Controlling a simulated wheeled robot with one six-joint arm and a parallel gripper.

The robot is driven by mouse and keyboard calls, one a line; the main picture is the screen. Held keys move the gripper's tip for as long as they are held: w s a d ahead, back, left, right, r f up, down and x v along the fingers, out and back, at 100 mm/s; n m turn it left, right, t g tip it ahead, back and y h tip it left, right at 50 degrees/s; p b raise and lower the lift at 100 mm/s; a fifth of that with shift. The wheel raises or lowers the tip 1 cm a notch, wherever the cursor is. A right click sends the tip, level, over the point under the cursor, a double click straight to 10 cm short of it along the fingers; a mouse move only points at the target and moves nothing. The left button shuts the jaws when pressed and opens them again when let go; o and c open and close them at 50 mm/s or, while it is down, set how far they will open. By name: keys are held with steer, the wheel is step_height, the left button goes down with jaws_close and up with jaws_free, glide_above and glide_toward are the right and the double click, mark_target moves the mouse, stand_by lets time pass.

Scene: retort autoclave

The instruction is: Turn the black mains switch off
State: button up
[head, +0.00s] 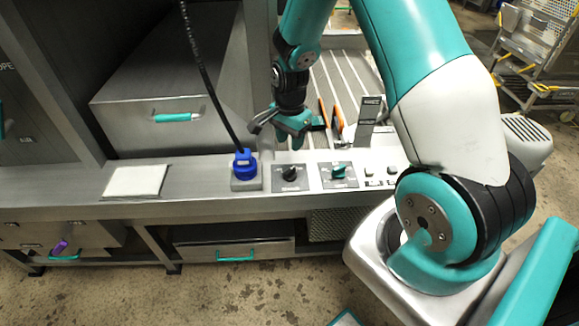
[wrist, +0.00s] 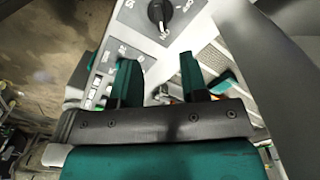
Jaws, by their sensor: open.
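The black mains switch (head: 290,174) is a round black knob on a dark square plate on the front ledge. In the wrist view the black knob (wrist: 158,13) shows at the top edge, partly cut off. Its pale pointer mark points down toward a label that seems to read ON; an OFF label lies to its right. My gripper (head: 291,140) hangs above and behind the ledge, apart from the knob. In the wrist view my gripper (wrist: 160,75) has its two teal fingers spread, with nothing between them.
A teal knob (head: 339,171) sits right of the black one, with small buttons (head: 371,172) beyond. A blue plug (head: 244,164) with a black cable stands just left. A white pad (head: 134,181) lies further left. Orange-handled items (head: 336,122) are behind the ledge.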

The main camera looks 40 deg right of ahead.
mark_target(290, 170)
step_height(290, 170, down, 11)
steer(key=shift+f+p, duration=0.1)
steer(key=shift+p, duration=0.75)
jaws_close()
